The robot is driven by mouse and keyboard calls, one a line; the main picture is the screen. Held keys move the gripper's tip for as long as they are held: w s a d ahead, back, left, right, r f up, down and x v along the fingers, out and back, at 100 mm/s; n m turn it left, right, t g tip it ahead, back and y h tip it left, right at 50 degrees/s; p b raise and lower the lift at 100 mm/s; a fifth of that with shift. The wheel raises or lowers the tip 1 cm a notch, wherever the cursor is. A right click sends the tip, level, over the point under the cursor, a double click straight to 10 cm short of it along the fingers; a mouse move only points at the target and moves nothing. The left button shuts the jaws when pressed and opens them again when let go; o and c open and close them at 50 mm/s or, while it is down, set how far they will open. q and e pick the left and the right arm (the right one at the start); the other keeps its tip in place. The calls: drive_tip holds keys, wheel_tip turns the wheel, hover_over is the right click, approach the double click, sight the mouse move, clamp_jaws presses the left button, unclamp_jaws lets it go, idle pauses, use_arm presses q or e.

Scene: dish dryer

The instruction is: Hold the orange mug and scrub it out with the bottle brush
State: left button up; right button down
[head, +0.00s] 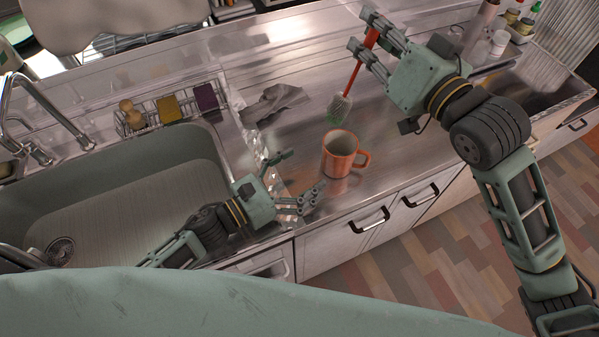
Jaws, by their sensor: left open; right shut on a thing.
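The orange mug (339,156) stands upright on the metal counter, its opening up and its handle to the right. My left gripper (298,178) is open and empty, low beside the mug on its left, with its fingers pointing toward it. The bottle brush has a red handle (361,62) and a pale bristle head with green (339,109). My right gripper (366,41) is shut on the red handle. The brush hangs head-down, its head appearing just above and behind the mug's opening, outside it. Whether the head touches the counter is hard to tell.
A deep sink (130,190) with a faucet (40,115) lies at the left. A wire rack (165,112) holds sponges and a small brush. A crumpled grey cloth (273,103) lies behind the mug. Jars (499,43) stand at the back right. The counter right of the mug is clear.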

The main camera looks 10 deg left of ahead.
sight(349, 144)
use_arm(q)
drive_tip(key=x, duration=1.1)
drive_tip(key=shift+w+d, duration=0.1)
drive_tip(key=shift+d, duration=0.1)
drive_tip(key=c, duration=1.6)
use_arm(e)
drive_tip(key=shift+f, duration=0.1)
drive_tip(key=shift+s+a+f+n, duration=0.1)
drive_tip(key=shift+s+f+n, duration=0.15)
drive_tip(key=shift+f+n, duration=0.55)
drive_tip(key=shift+s+a+f+n, duration=0.1)
drive_tip(key=shift+s+f+n, duration=0.3)
drive_tip(key=shift+f, duration=0.6)
wheel_tip(349, 144, down, 12)
drive_tip(key=shift+w+f, duration=0.15)
